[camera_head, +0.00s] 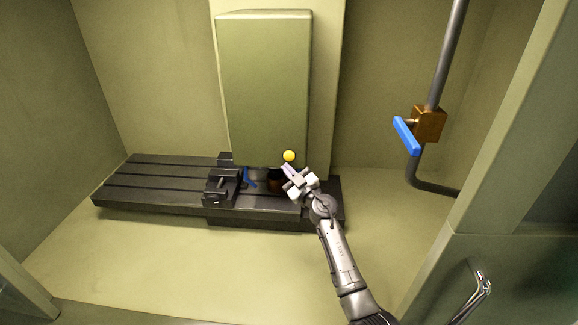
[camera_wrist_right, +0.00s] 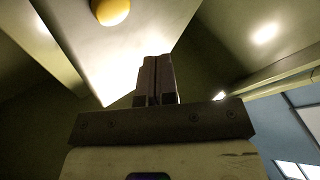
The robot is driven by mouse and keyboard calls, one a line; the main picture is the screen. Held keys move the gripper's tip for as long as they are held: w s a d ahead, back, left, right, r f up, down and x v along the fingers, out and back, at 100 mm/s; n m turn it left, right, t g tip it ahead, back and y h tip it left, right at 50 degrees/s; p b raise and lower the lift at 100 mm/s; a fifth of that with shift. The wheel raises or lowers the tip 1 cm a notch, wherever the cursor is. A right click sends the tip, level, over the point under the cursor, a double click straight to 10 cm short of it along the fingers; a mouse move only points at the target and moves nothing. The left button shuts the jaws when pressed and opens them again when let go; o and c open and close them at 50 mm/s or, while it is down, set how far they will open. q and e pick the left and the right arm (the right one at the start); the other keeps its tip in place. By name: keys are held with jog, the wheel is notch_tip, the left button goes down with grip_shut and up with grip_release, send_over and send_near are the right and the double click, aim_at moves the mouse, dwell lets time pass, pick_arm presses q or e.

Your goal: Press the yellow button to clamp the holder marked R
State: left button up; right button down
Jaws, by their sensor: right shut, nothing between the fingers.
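The yellow button (camera_head: 289,156) is a small round knob low on the front of the green machine column, near its right edge. It also shows in the right wrist view (camera_wrist_right: 111,10), at the top, cut by the frame edge. My right gripper (camera_head: 285,168) is shut and empty, with its tips just below the button in the head view; in the right wrist view its fingers (camera_wrist_right: 157,75) point up and stand apart from the button. A dark brown round part (camera_head: 274,183), perhaps a holder, sits behind the gripper. No R mark is readable. My left gripper is not in view.
A black slotted table (camera_head: 150,185) runs below the column (camera_head: 263,90), with a black vise (camera_head: 222,185) and a blue handle (camera_head: 249,179) on it. At right, a grey pipe (camera_head: 447,55) carries a brown valve (camera_head: 430,123) with a blue lever (camera_head: 405,136).

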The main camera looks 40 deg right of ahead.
aim_at(289, 156)
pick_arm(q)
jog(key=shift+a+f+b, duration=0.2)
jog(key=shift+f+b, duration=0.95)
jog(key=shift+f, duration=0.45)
pick_arm(e)
jog(key=shift+w+d, duration=1.3)
jog(key=shift+w, duration=0.05)
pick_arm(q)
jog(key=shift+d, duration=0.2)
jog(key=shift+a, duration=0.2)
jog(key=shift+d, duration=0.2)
pick_arm(e)
jog(key=shift+w+d, duration=0.1)
jog(key=shift+d, duration=0.05)
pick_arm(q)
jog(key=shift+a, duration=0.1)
pick_arm(e)
jog(key=shift+w+d, duration=0.2)
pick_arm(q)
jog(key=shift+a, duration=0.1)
